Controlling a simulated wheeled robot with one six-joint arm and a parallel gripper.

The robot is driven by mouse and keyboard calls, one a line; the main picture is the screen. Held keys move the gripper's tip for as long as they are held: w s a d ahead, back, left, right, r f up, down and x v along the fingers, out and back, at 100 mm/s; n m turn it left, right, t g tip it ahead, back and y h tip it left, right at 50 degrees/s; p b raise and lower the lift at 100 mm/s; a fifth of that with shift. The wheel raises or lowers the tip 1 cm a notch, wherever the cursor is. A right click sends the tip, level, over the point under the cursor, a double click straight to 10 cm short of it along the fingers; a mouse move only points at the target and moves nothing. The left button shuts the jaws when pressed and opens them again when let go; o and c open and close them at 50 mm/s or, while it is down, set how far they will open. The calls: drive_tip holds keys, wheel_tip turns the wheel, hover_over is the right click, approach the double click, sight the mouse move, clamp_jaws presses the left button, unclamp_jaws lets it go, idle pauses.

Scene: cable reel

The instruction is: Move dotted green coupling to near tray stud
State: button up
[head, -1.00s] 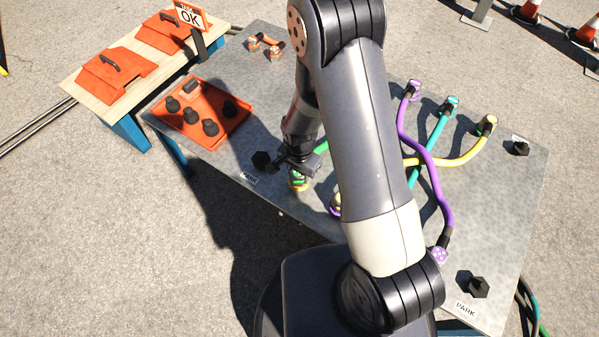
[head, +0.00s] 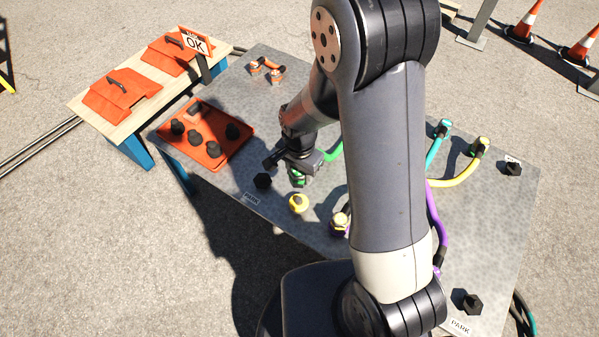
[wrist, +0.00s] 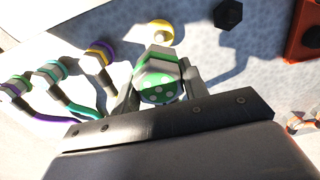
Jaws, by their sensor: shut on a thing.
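The dotted green coupling (wrist: 158,82) is between the fingers of my gripper (wrist: 160,88) in the wrist view. Its green face with white dots points at the wrist camera. In the head view my gripper (head: 297,172) holds the green coupling (head: 298,180) above the table, with the green cable (head: 334,151) running off to the right. The orange tray (head: 213,159) stands to the left with several black studs on it; the nearest-looking stud (head: 213,149) is bare. A yellow round piece (head: 298,203) stands on the table just below my gripper.
A black stud (head: 263,181) by a PARK label is left of my gripper. A purple and yellow coupling (head: 340,222) lies to the right. Teal (head: 437,147) and yellow (head: 465,170) cables cross the right side. My arm hides the table's middle.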

drive_tip(key=shift+w+a+r, duration=0.1)
drive_tip(key=b, duration=0.1)
hover_over(262, 176)
wheel_tip(262, 176, down, 2)
idle(0.8)
drive_tip(key=shift+f+b, duration=2.45)
drive_tip(key=shift+f, duration=1.05)
drive_tip(key=shift+f+b, duration=0.4)
drive_tip(key=shift+f, duration=0.1)
drive_tip(key=shift+f+b, duration=0.65)
drive_tip(key=shift+f, duration=0.25)
drive_tip(key=shift+f+b, duration=0.4)
drive_tip(key=shift+f, duration=0.1)
